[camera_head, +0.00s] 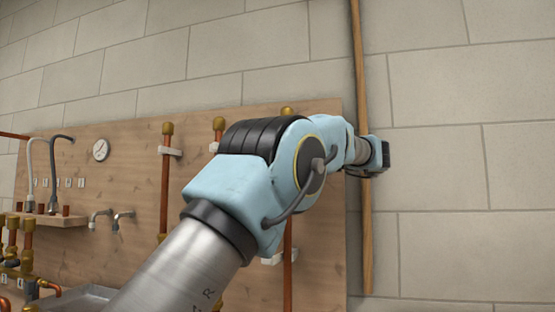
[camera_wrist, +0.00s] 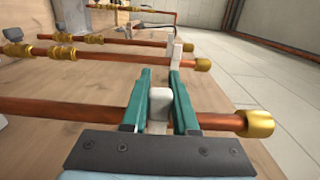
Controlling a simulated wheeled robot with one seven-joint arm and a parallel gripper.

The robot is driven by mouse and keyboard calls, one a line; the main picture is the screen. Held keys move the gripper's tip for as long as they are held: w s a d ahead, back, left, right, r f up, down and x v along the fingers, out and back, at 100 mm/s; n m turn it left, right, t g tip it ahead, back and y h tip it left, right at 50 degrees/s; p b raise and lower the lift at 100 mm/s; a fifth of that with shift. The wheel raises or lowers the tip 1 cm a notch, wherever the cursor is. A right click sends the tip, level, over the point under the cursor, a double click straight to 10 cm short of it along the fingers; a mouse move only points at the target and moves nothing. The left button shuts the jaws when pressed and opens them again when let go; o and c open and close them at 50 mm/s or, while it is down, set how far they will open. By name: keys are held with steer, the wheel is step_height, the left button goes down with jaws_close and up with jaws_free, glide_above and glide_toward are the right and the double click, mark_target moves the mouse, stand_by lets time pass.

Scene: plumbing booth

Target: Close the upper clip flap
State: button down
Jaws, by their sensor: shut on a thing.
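In the wrist view my gripper (camera_wrist: 159,92), with teal fingers, straddles the nearest copper pipe (camera_wrist: 75,110), which ends in a brass cap (camera_wrist: 258,122). Its fingers are shut on a small white clip part (camera_wrist: 160,101) at the pipe, close to the capped end. I cannot tell which part is the flap or how far it is swung. In the head view my arm hides this upper clip and most of its pipe (camera_head: 288,285); a lower white clip (camera_head: 277,258) shows below the arm. My gripper cannot be made out in the head view.
Other capped pipes stand on the wooden board (camera_head: 130,160), one with a white clip (camera_head: 171,151). A gauge (camera_head: 100,150), taps (camera_head: 122,215) and a small shelf (camera_head: 50,220) are at left. A wooden pole (camera_head: 366,235) stands right of the board.

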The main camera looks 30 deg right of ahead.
steer(key=c, duration=0.7)
jaws_free()
steer(key=shift+w, duration=0.1)
steer(key=p+v, duration=0.3)
steer(key=v, duration=0.7)
steer(key=shift+s+d, duration=0.3)
